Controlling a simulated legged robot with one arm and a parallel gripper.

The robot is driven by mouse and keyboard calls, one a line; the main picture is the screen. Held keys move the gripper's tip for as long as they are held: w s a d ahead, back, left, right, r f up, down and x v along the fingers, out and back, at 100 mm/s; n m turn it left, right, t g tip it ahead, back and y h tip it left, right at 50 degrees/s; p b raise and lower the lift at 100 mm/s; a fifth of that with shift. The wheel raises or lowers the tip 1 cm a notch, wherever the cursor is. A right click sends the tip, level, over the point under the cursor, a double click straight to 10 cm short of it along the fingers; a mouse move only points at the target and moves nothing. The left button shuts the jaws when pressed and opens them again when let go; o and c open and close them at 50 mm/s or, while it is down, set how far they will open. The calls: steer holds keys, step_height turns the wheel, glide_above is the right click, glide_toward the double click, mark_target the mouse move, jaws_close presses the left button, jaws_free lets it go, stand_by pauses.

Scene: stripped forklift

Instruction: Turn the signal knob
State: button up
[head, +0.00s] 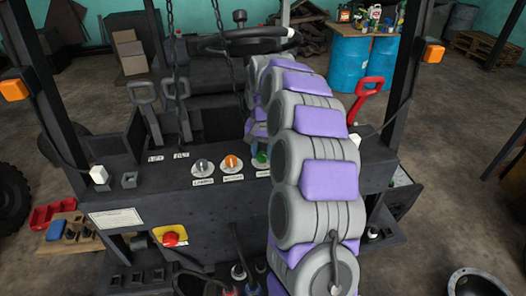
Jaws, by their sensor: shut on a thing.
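Three round knobs sit in a row on the dark panel: a grey one (202,166), an orange one (231,162) and a green one (261,159). Each has a small white label below it, too small to read surely; the green knob's label is partly covered by my arm. My gripper (259,147) reaches down from above onto the green knob and is shut on it. My arm hides much of the gripper and the right side of that knob, so the fingertips are hard to make out.
A yellow box with a red button (170,238) is on the lower front. Grey levers (143,95) stand at the left, a red lever (367,95) at the right. A steering wheel (247,40) and hanging chains are behind. Dark posts rise on both sides.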

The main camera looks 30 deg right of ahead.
mark_target(262, 154)
steer(key=shift+n, duration=0.6)
steer(key=o, duration=1.1)
steer(key=shift+w+r+p, duration=0.1)
steer(key=shift+r+p, duration=0.95)
steer(key=shift+r, duration=7.65)
steer(key=shift+f, duration=0.1)
